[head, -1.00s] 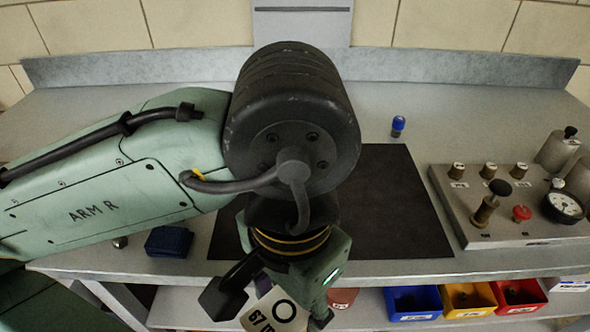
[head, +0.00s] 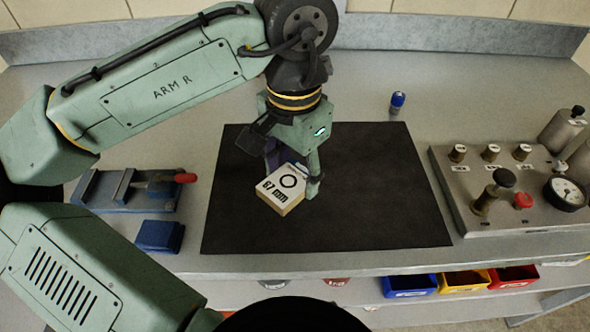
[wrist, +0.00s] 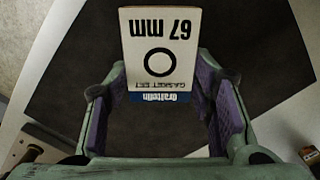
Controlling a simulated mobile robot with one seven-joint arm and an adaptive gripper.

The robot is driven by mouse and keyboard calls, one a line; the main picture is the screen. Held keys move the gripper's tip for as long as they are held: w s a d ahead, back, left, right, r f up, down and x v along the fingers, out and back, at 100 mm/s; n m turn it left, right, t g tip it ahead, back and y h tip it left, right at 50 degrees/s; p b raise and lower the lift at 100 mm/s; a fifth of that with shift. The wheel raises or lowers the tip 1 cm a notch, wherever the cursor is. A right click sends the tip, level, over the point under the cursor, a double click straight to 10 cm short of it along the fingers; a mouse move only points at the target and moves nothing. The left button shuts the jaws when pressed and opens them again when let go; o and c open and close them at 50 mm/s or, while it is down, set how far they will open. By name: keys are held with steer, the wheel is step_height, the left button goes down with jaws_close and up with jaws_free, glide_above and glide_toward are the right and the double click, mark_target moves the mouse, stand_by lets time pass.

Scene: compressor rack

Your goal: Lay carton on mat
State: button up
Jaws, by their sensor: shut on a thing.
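The carton (head: 284,191) is a small pale box marked "67 mm" with a black ring; its printed face is turned up toward the head camera. My gripper (head: 292,178) is shut on it, one finger on either side. The wrist view shows the carton (wrist: 160,45) between the purple-padded fingers, with a blue band at its near end. The black mat (head: 375,200) lies flat on the bench. The carton is over the left part of the mat; I cannot tell whether its underside touches it.
A blue vise-like fixture (head: 130,190) and a dark blue block (head: 160,236) are left of the mat. A blue-capped bottle (head: 397,102) stands behind it. A gauge panel (head: 510,210) is at right. Coloured bins (head: 410,285) sit below the bench front. The mat's right half is clear.

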mark_target(295, 166)
steer(key=shift+w+d, duration=0.1)
steer(key=shift+w, duration=0.6)
steer(key=f, duration=0.1)
steer(key=f+p, duration=0.1)
steer(key=f, duration=0.1)
steer(key=shift+w+f, duration=0.1)
steer(key=shift+w, duration=0.2)
steer(key=shift+f, duration=0.3)
steer(key=shift+f, duration=0.15)
steer(key=o, duration=1.1)
steer(key=shift+o, duration=0.2)
step_height(295, 166, up, 12)
steer(key=shift+r+b, duration=0.2)
steer(key=shift+b, duration=0.1)
